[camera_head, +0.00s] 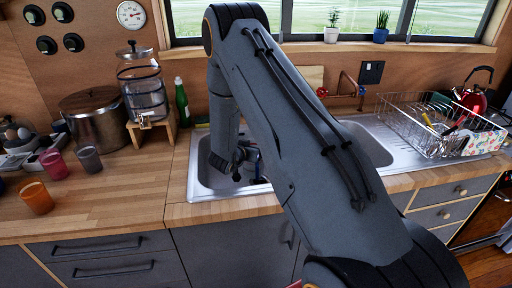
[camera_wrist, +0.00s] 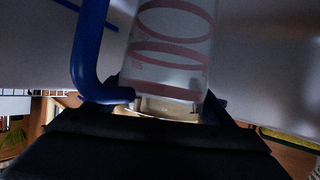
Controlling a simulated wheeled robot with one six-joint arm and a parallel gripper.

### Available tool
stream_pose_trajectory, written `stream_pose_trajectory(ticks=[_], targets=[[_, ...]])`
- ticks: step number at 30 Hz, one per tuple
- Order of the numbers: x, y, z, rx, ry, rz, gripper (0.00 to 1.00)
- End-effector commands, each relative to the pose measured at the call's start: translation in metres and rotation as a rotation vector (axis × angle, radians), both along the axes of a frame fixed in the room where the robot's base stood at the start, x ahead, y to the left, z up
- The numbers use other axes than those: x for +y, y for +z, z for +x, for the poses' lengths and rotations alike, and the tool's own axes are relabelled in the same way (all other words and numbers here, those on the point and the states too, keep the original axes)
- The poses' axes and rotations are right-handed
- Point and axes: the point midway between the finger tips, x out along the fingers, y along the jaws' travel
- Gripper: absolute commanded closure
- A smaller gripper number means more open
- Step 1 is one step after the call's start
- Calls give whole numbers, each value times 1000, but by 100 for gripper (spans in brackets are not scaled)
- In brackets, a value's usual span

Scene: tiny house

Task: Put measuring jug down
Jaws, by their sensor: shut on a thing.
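The measuring jug (camera_wrist: 172,48) is clear with red markings and a blue handle (camera_wrist: 92,50); it fills the upper middle of the wrist view. My gripper (camera_wrist: 170,110) is shut on the jug. In the head view my gripper (camera_head: 244,160) is low over the left basin of the sink (camera_head: 205,182), and my arm covers much of it. Only small pale and blue bits show by the gripper there. I cannot tell whether the jug touches the basin.
Left of the sink, the wooden counter (camera_head: 130,192) holds a steel pot (camera_head: 97,118), a glass dispenser (camera_head: 146,98) and several cups. A green bottle (camera_head: 182,102) stands behind. A wire dish rack (camera_head: 425,125) is right of the sink. The counter front, left of the sink, is clear.

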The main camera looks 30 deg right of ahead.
Motion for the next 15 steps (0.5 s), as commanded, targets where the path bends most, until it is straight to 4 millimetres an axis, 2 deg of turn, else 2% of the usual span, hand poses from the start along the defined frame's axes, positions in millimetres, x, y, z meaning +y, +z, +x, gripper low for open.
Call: stream_pose_trajectory(ticks=[8, 9, 12, 15], targets=[[0, -3, 1, 0, 1, 0, 61], [0, -3, 0, 0, 1, 0, 20], [1, -3, 0, 0, 1, 0, 5], [0, -3, 0, 0, 1, 0, 5]])
